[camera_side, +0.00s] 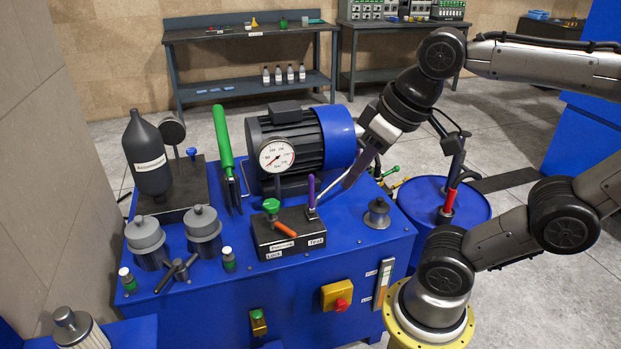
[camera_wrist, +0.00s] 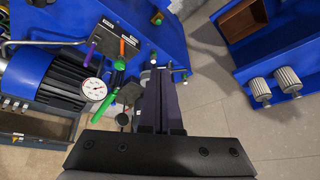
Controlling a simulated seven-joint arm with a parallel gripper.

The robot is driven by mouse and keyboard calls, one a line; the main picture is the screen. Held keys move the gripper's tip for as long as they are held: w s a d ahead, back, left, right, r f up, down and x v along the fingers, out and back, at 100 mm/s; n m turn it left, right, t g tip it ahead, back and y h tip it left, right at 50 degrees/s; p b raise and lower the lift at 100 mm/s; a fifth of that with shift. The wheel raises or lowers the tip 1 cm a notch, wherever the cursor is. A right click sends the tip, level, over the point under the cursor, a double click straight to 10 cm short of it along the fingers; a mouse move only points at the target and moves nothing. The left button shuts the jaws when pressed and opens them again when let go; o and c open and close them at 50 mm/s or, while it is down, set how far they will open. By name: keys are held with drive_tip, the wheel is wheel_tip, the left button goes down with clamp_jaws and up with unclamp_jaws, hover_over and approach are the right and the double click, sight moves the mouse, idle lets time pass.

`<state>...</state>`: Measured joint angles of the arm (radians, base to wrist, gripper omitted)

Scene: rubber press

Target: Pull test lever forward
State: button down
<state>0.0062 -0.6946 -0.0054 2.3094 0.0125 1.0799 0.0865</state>
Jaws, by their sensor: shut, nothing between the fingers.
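The test lever has an upright purple handle (camera_side: 311,193) at the right end of a black valve block (camera_side: 290,243), above the label "Test". In the wrist view the purple handle (camera_wrist: 91,54) is at the upper left, apart from my fingers. My gripper (camera_side: 348,184) is shut and empty, pointing down to the right of the lever, with a visible gap between them in the side view. In the wrist view its dark fingers (camera_wrist: 161,72) lie together at the centre. The base of the lever is partly hidden in the wrist view.
Beside the lever on the block are a green knob (camera_side: 271,205) and an orange handle (camera_side: 286,230). A motor with a blue cover (camera_side: 338,134) and a pressure gauge (camera_side: 277,155) stand behind it. A metal spool-shaped part (camera_side: 377,213) stands right of the block. A long green handle (camera_side: 222,138) rises at left.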

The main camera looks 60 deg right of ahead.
drive_tip(key=w+d+r+m+g, duration=0.2)
drive_tip(key=w+d+r+m, duration=0.15)
drive_tip(key=w+r, duration=0.55)
drive_tip(key=w+d+f+m+g, duration=0.2)
drive_tip(key=w+d+m, duration=0.1)
drive_tip(key=w+d, duration=0.85)
drive_tip(key=w+d+f+m+g+y, duration=0.1)
drive_tip(key=w+d+f+m+g, duration=0.1)
drive_tip(key=w+d+f, duration=0.65)
drive_tip(key=s+d+f+m+y, duration=0.1)
drive_tip(key=s+d+f, duration=0.2)
drive_tip(key=d+f, duration=0.7)
drive_tip(key=shift+f+m+g, duration=0.35)
drive_tip(key=shift+f+g, duration=0.05)
drive_tip(key=shift+f, duration=0.45)
drive_tip(key=shift+s+f, duration=0.1)
